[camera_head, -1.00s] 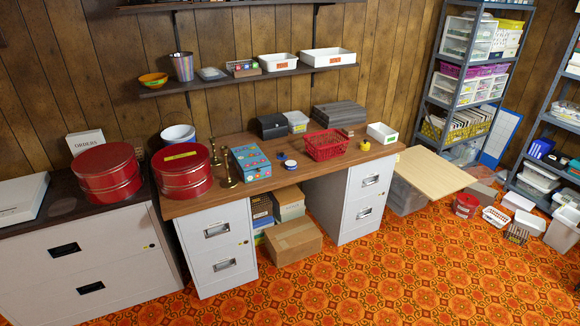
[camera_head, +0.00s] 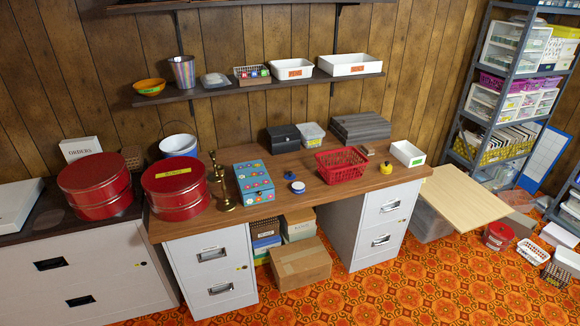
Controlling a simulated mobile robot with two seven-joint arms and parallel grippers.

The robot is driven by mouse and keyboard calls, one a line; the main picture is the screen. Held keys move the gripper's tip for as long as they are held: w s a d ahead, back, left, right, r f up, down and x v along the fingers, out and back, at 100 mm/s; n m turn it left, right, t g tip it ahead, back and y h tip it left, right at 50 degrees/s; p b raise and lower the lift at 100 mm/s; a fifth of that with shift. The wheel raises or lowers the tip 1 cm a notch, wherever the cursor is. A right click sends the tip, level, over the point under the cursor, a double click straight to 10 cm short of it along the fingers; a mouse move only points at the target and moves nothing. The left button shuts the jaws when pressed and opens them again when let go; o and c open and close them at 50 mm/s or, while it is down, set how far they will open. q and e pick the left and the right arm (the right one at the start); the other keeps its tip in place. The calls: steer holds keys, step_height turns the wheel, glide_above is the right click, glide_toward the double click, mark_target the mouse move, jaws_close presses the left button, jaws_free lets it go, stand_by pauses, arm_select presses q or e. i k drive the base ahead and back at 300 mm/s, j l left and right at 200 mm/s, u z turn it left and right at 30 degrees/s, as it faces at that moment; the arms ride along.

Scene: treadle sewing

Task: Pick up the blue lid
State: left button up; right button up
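A small round blue lid-like piece (camera_head: 298,187) with a pale top lies on the wooden desk (camera_head: 330,200), near the front edge. A small blue round item (camera_head: 290,175) sits just behind it, and I cannot tell whether it is a jar or another lid. Both are between the blue dotted box (camera_head: 254,182) on the left and the red basket (camera_head: 341,165) on the right. Neither of my grippers is in view.
Brass candlesticks (camera_head: 222,185) and red round tins (camera_head: 176,190) stand on the left. A white box (camera_head: 407,153) is at the right end. A pale board (camera_head: 466,194) juts out beyond the desk's right side. Orange patterned floor (camera_head: 400,290) in front is clear.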

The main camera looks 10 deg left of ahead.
mark_target(290, 176)
steer(key=i+l+u, duration=0.15)
steer(key=i+l, duration=0.2)
steer(key=i, duration=0.25)
steer(key=i+l+u, duration=0.1)
steer(key=i+l, duration=0.35)
steer(key=i, duration=0.1)
